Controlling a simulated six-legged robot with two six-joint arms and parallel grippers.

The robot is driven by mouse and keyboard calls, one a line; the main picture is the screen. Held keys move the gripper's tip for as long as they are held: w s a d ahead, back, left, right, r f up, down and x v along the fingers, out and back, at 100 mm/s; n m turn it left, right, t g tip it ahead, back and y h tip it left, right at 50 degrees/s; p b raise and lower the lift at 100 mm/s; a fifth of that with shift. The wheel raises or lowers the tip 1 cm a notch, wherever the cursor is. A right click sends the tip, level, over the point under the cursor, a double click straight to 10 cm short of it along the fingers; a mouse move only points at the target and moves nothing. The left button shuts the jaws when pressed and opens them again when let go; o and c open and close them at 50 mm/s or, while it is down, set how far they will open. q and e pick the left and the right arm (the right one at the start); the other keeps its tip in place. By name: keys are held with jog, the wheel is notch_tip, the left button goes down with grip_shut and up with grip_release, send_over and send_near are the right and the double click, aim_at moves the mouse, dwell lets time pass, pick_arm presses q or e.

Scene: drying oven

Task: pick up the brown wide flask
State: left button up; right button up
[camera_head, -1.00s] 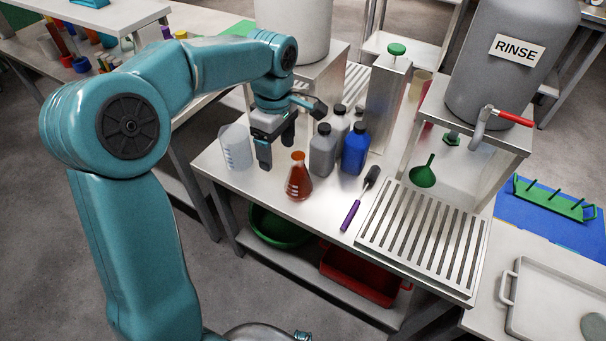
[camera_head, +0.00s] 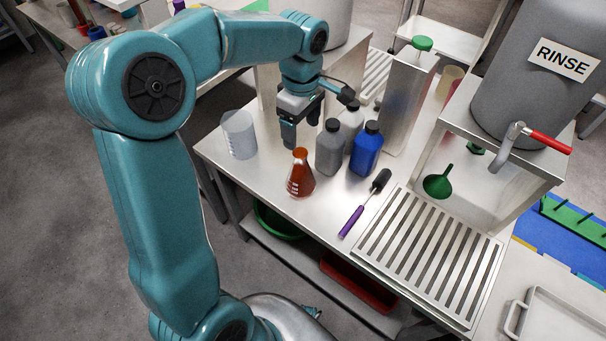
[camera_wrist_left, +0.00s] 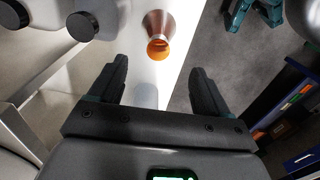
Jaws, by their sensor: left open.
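The brown wide flask (camera_head: 300,174) is a red-brown conical flask with white markings, standing upright near the front edge of the metal table (camera_head: 268,183). In the left wrist view the flask (camera_wrist_left: 158,28) shows at top centre, its orange mouth towards me, beyond the fingertips. My left gripper (camera_head: 301,136) points down behind the flask, close to it but apart. In the left wrist view the left gripper (camera_wrist_left: 158,75) has its two fingers spread with nothing between them. My right gripper is not in either view.
A grey bottle (camera_head: 329,149) and a blue bottle (camera_head: 366,150) stand right of the flask. A clear beaker (camera_head: 239,135) stands left. A purple-handled brush (camera_head: 352,220) lies to the right, before a slatted drain rack (camera_head: 430,256). Bare tabletop lies around the flask.

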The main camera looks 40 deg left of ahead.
aim_at(300, 159)
pick_arm(q)
jog(key=f, duration=1.2)
jog(key=shift+w+a+b, duration=0.1)
jog(key=shift+a+b, duration=0.2)
jog(key=shift+b, duration=0.05)
jog(key=shift+c, duration=1.2)
grip_shut()
jog(key=shift+r, duration=0.15)
